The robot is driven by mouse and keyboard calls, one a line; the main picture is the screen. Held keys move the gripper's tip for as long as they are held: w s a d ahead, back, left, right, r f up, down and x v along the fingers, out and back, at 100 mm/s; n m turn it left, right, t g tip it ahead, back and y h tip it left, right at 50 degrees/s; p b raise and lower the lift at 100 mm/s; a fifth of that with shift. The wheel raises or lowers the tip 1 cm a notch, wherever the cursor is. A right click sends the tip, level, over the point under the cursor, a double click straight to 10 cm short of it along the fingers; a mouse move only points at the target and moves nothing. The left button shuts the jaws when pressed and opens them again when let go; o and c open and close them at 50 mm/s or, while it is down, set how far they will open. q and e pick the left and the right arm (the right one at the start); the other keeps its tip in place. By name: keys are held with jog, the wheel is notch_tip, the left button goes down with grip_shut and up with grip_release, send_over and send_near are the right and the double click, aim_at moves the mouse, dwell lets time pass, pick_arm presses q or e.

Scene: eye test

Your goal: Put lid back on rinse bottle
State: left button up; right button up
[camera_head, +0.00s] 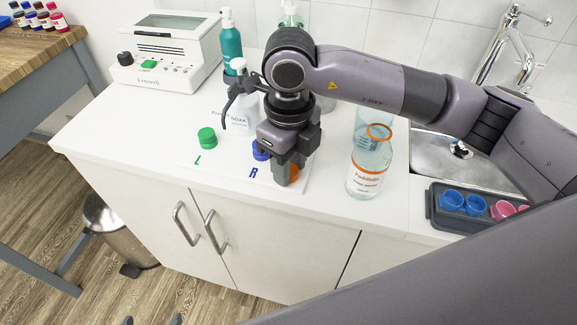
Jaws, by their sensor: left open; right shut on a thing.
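The clear rinse bottle (368,178) stands upright on the white counter, right of centre, with an orange ring at its open mouth. Its label is too small to read surely. My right gripper (290,176) points down to the left of the bottle, shut on an orange lid (295,171). The gripper hides most of the lid; I cannot tell whether it touches the white board below. Only the dark fingertips of my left gripper (151,320) show at the bottom edge, apart and empty, in front of the cabinet.
A green cap (207,138) sits by the letter L, and a blue cap (260,150) by R, close to my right gripper. A white bottle (241,113) and teal pump bottle (231,45) stand behind. A grey tray (435,212) with coloured cups lies right, before the sink (428,155).

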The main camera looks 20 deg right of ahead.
pick_arm(q)
jog(key=shift+r+p, duration=0.35)
jog(key=shift+r, duration=0.05)
pick_arm(e)
notch_tip(320, 180, up, 20)
pick_arm(q)
jog(key=shift+c, duration=0.3)
jog(key=shift+d, duration=0.1)
